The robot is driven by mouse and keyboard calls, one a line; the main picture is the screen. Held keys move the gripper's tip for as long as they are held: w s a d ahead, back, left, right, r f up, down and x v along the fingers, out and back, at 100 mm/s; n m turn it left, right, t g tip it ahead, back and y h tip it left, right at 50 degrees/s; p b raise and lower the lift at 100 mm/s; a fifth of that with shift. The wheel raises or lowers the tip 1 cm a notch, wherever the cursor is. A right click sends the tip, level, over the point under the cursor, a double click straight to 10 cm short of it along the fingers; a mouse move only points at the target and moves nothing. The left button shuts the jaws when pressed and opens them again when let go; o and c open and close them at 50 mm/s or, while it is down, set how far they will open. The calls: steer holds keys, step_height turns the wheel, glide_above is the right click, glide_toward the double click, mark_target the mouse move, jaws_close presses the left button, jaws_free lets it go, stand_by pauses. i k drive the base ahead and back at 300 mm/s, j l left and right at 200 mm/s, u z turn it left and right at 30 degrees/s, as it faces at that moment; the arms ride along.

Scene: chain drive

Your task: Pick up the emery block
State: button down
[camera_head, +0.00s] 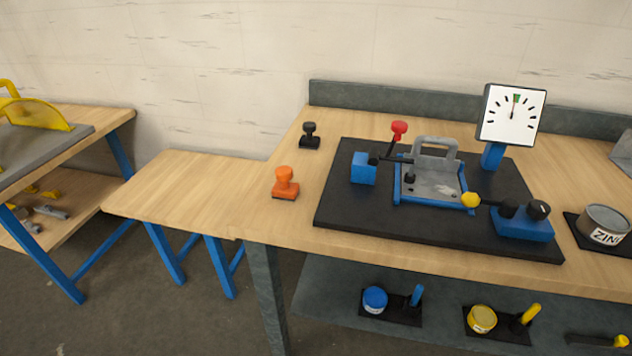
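Two small knobbed blocks stand upright on the main wooden bench (265,215), left of a black board. One is an orange block (286,182) with a thin dark base, close to the bench's left edge. The other is a black block (309,137) farther back. I cannot tell for sure which of them is the emery block, as neither shows a readable label. Nothing touches either block. My gripper is not in view.
The black board (340,215) carries a blue-framed grey fixture (430,183) with red and yellow knobs. A dial gauge (511,115) rises behind it. A tin (604,225) sits right. A lower wooden table (190,185) is bare. Blue and yellow pots stand on the shelf below.

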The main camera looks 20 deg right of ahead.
mark_target(282, 188)
steer(key=i+l, duration=0.25)
steer(key=i+l+u, duration=0.1)
steer(key=i+l, duration=0.15)
steer(key=l, duration=0.2)
steer(key=i+l, duration=0.25)
steer(key=l, duration=0.15)
steer(key=j+u, duration=0.05)
